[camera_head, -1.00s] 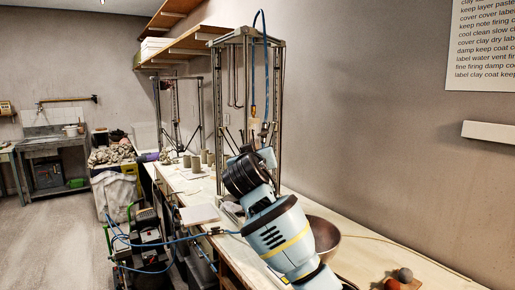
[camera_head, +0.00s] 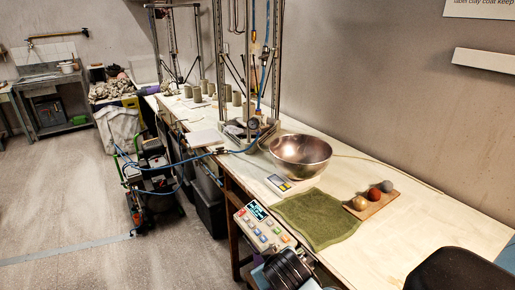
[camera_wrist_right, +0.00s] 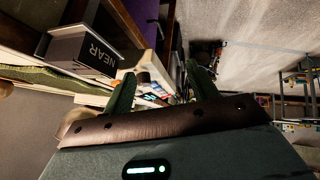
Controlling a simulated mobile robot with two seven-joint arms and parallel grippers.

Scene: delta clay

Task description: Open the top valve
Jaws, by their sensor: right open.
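A blue hose hangs inside the metal frame (camera_head: 277,70) on the bench, with a small brass fitting (camera_head: 254,35) near its top. This may be the top valve, but it is too small to tell its setting. A round gauge (camera_head: 253,124) sits low at the frame's foot with hoses around it. My right gripper (camera_wrist_right: 162,85) shows in the right wrist view with its two green fingers spread apart and nothing between them. The frame is far from it.
A control box with buttons (camera_head: 263,228) stands at the front edge. A hose crosses to a cart (camera_head: 152,185). The floor at left is clear.

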